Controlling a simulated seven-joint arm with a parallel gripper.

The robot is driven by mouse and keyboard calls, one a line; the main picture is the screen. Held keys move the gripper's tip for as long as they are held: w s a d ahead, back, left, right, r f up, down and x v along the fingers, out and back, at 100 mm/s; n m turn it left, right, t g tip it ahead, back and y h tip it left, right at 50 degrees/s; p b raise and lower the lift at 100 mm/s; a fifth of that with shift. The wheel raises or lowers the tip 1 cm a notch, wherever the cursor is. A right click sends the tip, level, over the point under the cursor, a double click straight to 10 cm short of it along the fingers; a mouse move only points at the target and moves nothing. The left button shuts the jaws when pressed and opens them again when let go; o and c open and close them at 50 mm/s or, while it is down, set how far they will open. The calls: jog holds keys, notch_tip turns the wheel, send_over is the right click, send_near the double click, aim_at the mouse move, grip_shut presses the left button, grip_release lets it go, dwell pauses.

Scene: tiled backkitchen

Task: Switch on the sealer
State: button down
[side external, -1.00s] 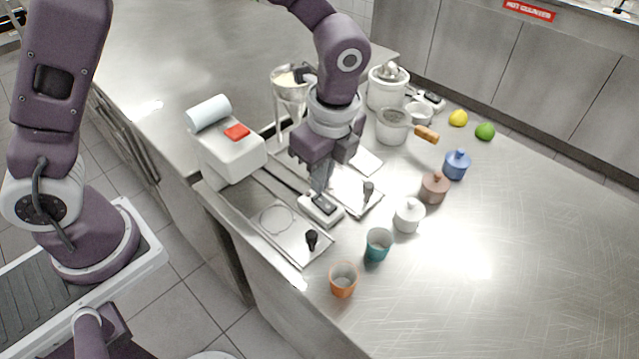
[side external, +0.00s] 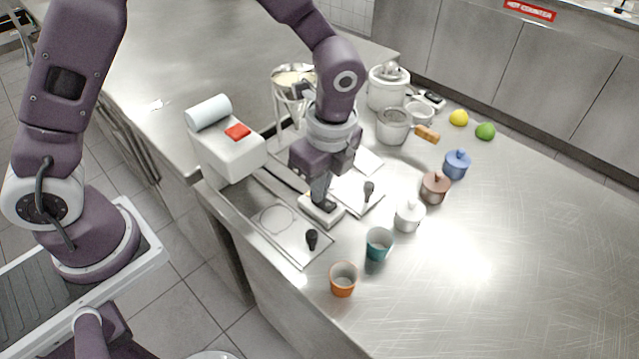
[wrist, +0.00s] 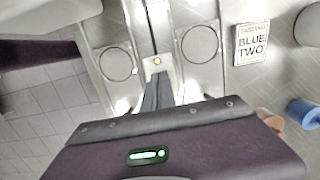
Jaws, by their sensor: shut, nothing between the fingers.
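The sealer has a white housing (side external: 228,155) with a film roll and a red block on top. Two flat metal plates with circle outlines lie in front of it; the left plate (side external: 277,222) has a black-knobbed handle. Between the plates sits a small white switch box (side external: 335,218). Contact is hard to confirm. My gripper also shows in the wrist view (wrist: 157,88).
A sieve-like pan (side external: 394,126) stands behind. The counter at right is clear.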

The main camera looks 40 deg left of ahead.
jog(key=shift+d+r, duration=0.15)
jog(key=shift+d, duration=0.55)
notch_tip(320, 180, up, 14)
jog(key=a, duration=0.2)
